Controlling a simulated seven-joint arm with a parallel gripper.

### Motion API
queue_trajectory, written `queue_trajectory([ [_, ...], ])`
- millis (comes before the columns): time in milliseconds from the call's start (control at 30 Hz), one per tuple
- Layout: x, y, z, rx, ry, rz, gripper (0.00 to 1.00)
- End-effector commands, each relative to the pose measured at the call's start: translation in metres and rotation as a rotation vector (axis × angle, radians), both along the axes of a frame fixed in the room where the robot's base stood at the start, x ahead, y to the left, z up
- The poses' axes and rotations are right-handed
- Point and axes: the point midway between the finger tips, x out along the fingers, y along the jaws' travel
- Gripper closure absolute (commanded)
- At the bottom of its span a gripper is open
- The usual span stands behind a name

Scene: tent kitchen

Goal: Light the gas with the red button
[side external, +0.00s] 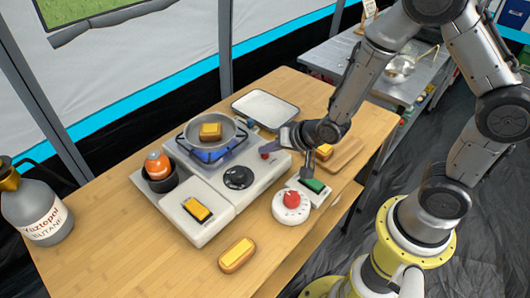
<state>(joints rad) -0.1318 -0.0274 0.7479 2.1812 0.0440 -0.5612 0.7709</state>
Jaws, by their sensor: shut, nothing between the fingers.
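The white camping stove (258,187) stands on the wooden table. A small red button (265,154) sits near its right rear part, and a black dial (238,177) is on its top. A pan (187,133) rests on the blue-ringed burner (212,154). A larger red knob (291,198) is on a separate round white dial in front of the stove. A green switch (313,185) is on a small white box beside it. My gripper (307,174) is shut and empty, pointing down just above and behind the green switch, right of the red button. Its fingertips are small; contact cannot be told.
Bread with yellow tops lies in the pan, on the stove's left front, on the table (237,255) and on a board (348,153).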

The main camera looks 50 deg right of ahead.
Motion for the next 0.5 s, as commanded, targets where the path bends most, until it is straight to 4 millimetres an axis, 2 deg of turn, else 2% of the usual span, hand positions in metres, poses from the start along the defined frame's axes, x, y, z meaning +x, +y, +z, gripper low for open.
queue_trajectory([
  [300, -0.001, 0.000, 0.015, 0.000, 0.001, 0.000, 1.00],
  [500, -0.001, 0.000, 0.016, 0.000, 0.003, 0.000, 1.00],
])
